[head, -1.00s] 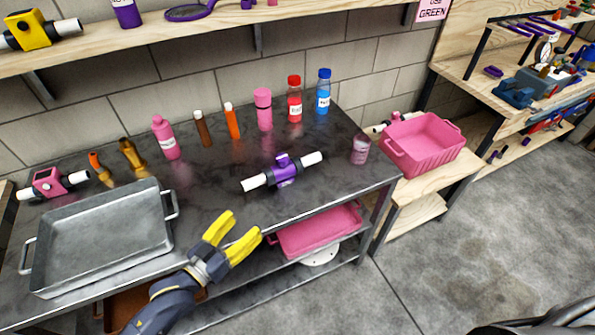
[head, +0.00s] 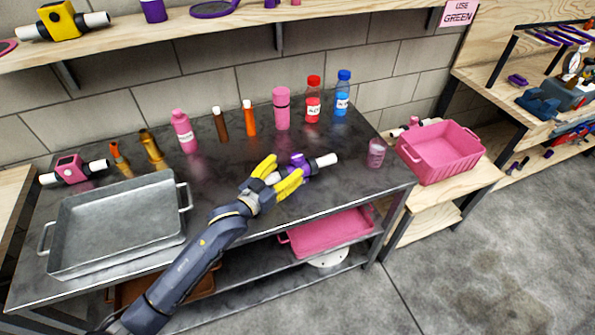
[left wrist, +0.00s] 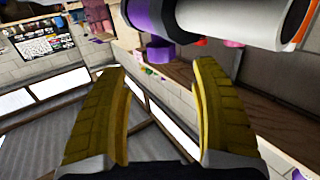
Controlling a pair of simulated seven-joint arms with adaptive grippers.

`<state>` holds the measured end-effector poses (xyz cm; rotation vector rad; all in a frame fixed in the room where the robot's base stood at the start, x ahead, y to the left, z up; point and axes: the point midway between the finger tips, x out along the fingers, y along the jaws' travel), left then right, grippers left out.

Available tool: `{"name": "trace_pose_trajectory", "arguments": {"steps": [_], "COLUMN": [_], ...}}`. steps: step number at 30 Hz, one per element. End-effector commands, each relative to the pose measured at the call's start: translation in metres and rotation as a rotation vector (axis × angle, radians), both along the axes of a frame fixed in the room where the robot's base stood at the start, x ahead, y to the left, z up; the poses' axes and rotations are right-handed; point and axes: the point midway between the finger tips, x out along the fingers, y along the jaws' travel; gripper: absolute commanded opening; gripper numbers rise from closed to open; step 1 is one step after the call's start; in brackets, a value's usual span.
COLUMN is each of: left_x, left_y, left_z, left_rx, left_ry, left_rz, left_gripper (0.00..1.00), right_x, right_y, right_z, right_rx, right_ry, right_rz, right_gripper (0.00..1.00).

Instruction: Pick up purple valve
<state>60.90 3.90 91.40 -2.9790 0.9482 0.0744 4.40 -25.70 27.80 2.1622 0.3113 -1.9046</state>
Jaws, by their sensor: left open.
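The purple valve (head: 298,161) has a purple body and white pipe ends and lies on the dark metal table. My left gripper (head: 281,168) is open, with its yellow fingers at the valve's left side in the head view, partly hiding its body and left pipe. I cannot tell whether they touch. In the left wrist view the open fingers (left wrist: 155,70) have nothing between them. A purple and white pipe, seemingly the valve (left wrist: 262,18), crosses the top right beyond the fingertips. My right gripper is not in view.
A grey metal tray (head: 115,225) stands on the table's left, near a pink valve (head: 70,168). Several bottles line the back, including a pink bottle (head: 282,108). A pink jar (head: 376,152) stands right of the valve. A pink bin (head: 440,152) sits on the wooden stand.

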Motion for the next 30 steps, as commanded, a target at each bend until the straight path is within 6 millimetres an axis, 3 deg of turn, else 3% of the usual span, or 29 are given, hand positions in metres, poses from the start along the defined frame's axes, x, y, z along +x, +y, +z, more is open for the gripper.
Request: {"name": "trace_pose_trajectory", "arguments": {"steps": [11,21,30], "left_x": [0.017,0.05,0.057], "left_y": [-0.012,-0.032,-0.037], "left_z": [-0.002,-0.006,-0.007], "left_rx": [0.0,0.001,0.001], "left_ry": [0.0,-0.001,-0.001], "left_rz": [-0.001,0.0,-0.001], "left_gripper": [0.65,0.65,0.65], "right_x": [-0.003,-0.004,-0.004], "right_y": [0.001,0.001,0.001], "right_z": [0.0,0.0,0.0], "right_rx": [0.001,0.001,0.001], "right_ry": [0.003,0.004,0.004], "right_rz": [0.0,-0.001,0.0], "right_gripper": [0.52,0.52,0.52]}}
